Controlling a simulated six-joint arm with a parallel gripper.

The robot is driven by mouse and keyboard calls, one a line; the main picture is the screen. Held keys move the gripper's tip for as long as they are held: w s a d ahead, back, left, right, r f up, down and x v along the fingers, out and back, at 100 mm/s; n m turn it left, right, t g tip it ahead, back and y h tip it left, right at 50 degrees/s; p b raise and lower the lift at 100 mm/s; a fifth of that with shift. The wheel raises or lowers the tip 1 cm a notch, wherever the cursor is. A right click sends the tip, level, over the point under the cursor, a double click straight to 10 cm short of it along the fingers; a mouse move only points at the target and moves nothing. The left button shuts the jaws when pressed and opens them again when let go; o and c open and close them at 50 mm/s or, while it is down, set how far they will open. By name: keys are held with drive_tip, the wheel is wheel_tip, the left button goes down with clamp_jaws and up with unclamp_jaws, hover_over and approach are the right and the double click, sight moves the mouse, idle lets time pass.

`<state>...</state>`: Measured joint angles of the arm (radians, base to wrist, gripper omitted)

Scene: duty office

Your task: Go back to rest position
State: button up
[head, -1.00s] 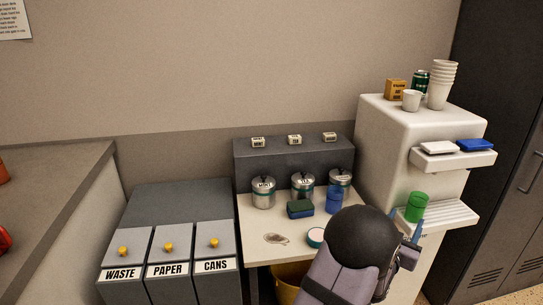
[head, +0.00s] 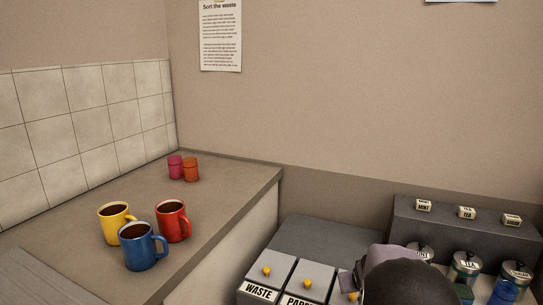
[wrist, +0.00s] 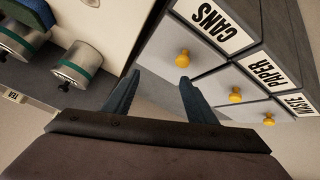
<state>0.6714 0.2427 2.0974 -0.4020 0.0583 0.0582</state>
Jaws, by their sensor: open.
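My gripper (wrist: 159,77) shows in the wrist view with its two blue fingers apart and nothing between them. It is near the front of the bins, with the CANS label (wrist: 212,22) and a yellow knob (wrist: 182,59) beyond the fingers. In the head view only a dark rounded part of my arm shows at the bottom right; the fingers are hidden or out of frame there.
Bins labelled WASTE (head: 259,292) and PAPER stand beside a counter with yellow (head: 114,222), red (head: 172,221) and blue (head: 138,246) mugs. Metal canisters (head: 466,268) stand at the right, before a grey box (head: 447,232).

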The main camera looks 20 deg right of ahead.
drive_tip(key=a+f, duration=0.1)
drive_tip(key=a, duration=0.2)
drive_tip(key=s+a+f+g+y, duration=0.1)
drive_tip(key=a, duration=0.2)
drive_tip(key=a+f+y+b, duration=0.1)
drive_tip(key=a, duration=0.3)
drive_tip(key=shift+s+a+n, duration=0.1)
drive_tip(key=shift+s+n, duration=0.15)
drive_tip(key=shift+n, duration=0.15)
drive_tip(key=s+a+f+n+g+y+b, duration=0.1)
drive_tip(key=s+a+f+n+g+y, duration=0.15)
drive_tip(key=s+a, duration=0.75)
drive_tip(key=s+a+f+n+g+y, duration=0.1)
drive_tip(key=s+a+f+g, duration=0.2)
drive_tip(key=s+a, duration=0.7)
drive_tip(key=w+a+r+p, duration=0.1)
drive_tip(key=w+r+p, duration=0.1)
drive_tip(key=r+p, duration=0.95)
drive_tip(key=w+a+r+p, duration=0.1)
drive_tip(key=r+p, duration=1)
drive_tip(key=p, duration=0.1)
wheel_tip(320, 180, down, 23)
drive_tip(key=b, duration=2.3)
drive_tip(key=shift+w+a+r, duration=0.15)
drive_tip(key=shift+a+r, duration=0.05)
drive_tip(key=shift+r+m, duration=0.1)
drive_tip(key=shift+m, duration=0.15)
